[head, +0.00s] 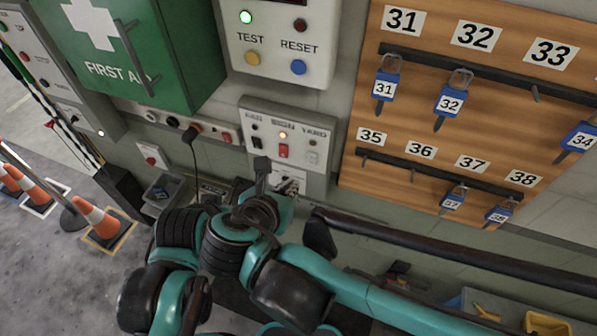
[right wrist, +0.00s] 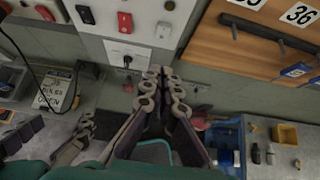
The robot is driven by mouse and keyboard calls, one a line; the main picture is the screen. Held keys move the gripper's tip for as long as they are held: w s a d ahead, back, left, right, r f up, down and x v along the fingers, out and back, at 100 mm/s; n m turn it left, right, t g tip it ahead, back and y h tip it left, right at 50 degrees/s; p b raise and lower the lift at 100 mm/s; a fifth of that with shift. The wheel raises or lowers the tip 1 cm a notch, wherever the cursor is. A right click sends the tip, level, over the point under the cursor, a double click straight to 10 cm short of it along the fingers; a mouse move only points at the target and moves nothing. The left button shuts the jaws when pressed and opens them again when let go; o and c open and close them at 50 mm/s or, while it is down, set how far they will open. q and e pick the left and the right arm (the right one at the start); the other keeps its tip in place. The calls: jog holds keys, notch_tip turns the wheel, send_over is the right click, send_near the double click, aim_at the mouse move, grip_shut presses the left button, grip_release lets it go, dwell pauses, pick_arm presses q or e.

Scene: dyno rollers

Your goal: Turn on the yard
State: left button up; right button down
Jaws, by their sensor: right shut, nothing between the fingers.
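A pale switch panel (head: 290,118) is on the wall, with a black switch (head: 257,142), a red switch (head: 283,151) and a whitish switch (head: 312,157) in a row. A small orange light glows above the red one. The black switch (right wrist: 87,15), red switch (right wrist: 124,22) and whitish switch (right wrist: 165,31) also show in the right wrist view. My right gripper (head: 287,186) is below the panel; in the right wrist view its fingers (right wrist: 163,88) are shut and empty, apart from the switches. Part of my left gripper (right wrist: 80,138) shows at lower left; its jaws are unclear.
A TEST/RESET box (head: 280,50) hangs above the panel, with a green light lit. A green first aid cabinet (head: 120,50) juts out at left. A wooden key board (head: 445,110) with hanging keys is at right.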

aim_at(311, 157)
jog(key=x, duration=0.3)
jog(key=w+r+x, duration=0.1)
jog(key=x, duration=0.3)
jog(key=r+x, duration=0.1)
jog(key=x, duration=0.3)
jog(key=shift+w+d+f+p, duration=0.15)
jog(key=shift+w+d+p, duration=0.1)
jog(key=shift+w+p, duration=0.05)
jog(key=shift+w+d, duration=0.15)
jog(key=shift+w, duration=0.3)
jog(key=shift+w+d+r+g+p, duration=0.2)
jog(key=shift+w+r+g+p, duration=0.2)
jog(key=shift+p, duration=0.25)
jog(key=shift+f, duration=0.25)
jog(key=shift+r, duration=0.15)
